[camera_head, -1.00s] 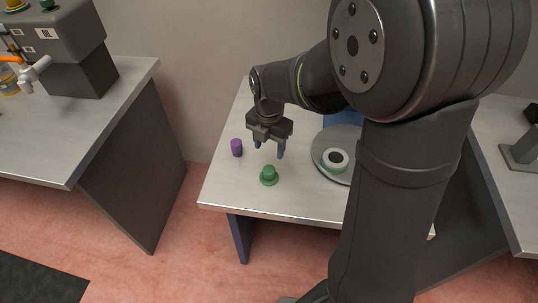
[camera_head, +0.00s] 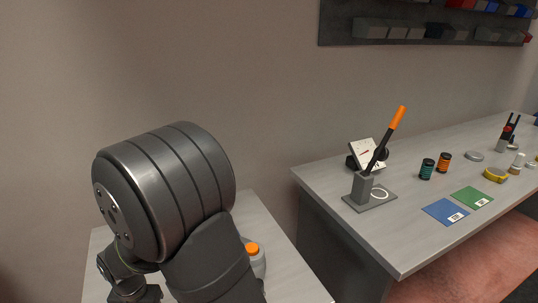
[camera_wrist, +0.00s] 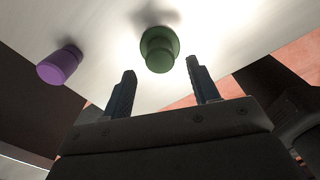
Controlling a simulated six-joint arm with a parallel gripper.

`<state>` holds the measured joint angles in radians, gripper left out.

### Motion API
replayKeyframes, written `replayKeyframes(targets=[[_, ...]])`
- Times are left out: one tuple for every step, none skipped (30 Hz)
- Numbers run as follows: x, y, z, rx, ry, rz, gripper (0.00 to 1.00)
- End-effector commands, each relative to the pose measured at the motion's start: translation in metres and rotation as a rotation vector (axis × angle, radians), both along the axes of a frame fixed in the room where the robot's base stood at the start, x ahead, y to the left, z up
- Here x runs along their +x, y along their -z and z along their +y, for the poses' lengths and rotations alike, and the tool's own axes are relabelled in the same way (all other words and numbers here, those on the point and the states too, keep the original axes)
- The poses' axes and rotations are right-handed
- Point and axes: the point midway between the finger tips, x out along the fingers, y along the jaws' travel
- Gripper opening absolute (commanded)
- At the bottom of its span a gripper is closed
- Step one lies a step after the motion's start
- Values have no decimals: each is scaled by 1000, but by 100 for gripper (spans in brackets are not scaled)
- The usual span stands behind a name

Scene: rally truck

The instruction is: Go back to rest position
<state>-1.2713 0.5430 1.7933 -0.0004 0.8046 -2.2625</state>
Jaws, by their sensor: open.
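My gripper (camera_wrist: 163,92) shows in the wrist view with its two fingers apart and nothing between them. A green flanged part (camera_wrist: 159,50) stands on the pale table top beyond the fingertips, apart from them. A purple cylinder (camera_wrist: 60,65) stands on the table to the left of the green part. In the head view my arm fills the lower left, and the gripper's fingertips are out of that frame. The green and purple parts do not show in the head view.
An orange-topped grey object (camera_head: 254,258) stands on the small table beside my arm. The right bench (camera_head: 408,240) holds a lever stand (camera_head: 366,190), teal (camera_head: 427,169) and orange (camera_head: 444,162) cylinders, blue (camera_head: 445,211) and green (camera_head: 472,197) cards. Bins hang on the wall.

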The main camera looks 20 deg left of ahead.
Motion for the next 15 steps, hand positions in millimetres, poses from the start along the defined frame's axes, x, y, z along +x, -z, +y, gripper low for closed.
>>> replayKeyframes(targets=[[0, 11, -1, -5, 0, 1, 55], [0, 16, -1, -5, 0, 1, 55], [0, 23, -1, -5, 0, 1, 55], [0, 29, -1, -4, 0, 2, 55], [0, 34, -1, -5, 0, 1, 55], [0, 40, -1, -4, 0, 2, 55], [0, 44, -1, -4, 0, 2, 55], [0, 48, -1, -5, 0, 1, 55], [0, 47, 0, 1, 0, -1, 55], [0, 40, 0, 4, 0, -1, 55], [0, 37, 1, 4, 0, -1, 55], [0, 32, 1, 4, 0, -2, 55], [0, 30, 0, 3, 0, -1, 55], [0, 28, 0, 1, 0, -1, 55], [0, 26, 0, 1, 0, -1, 55]])
